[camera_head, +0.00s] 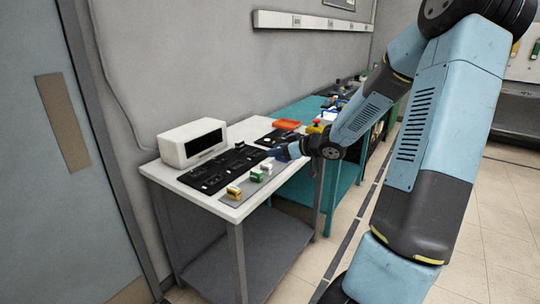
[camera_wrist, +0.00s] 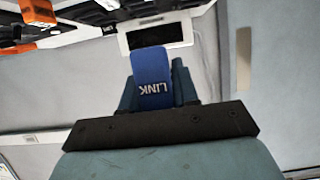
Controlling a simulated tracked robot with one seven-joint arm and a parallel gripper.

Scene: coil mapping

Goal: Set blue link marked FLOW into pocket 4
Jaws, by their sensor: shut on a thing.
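My gripper (camera_head: 284,153) is over the right side of the white table in the head view. In the wrist view my gripper (camera_wrist: 158,98) is shut on a blue link (camera_wrist: 152,72) with the white word LINK on it. The word FLOW cannot be read. The link is too small to make out clearly in the head view. A black pocketed tray (camera_head: 206,187) lies on the table, left of my gripper. Its pocket numbers cannot be read, so I cannot tell which is pocket 4.
A grey mat (camera_head: 254,189) at the table's front holds a yellow link (camera_head: 234,192), a green link (camera_head: 256,175) and a white link (camera_head: 266,167). A white box (camera_head: 192,142) with a dark panel stands behind the tray. An orange object (camera_head: 286,124) lies farther back.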

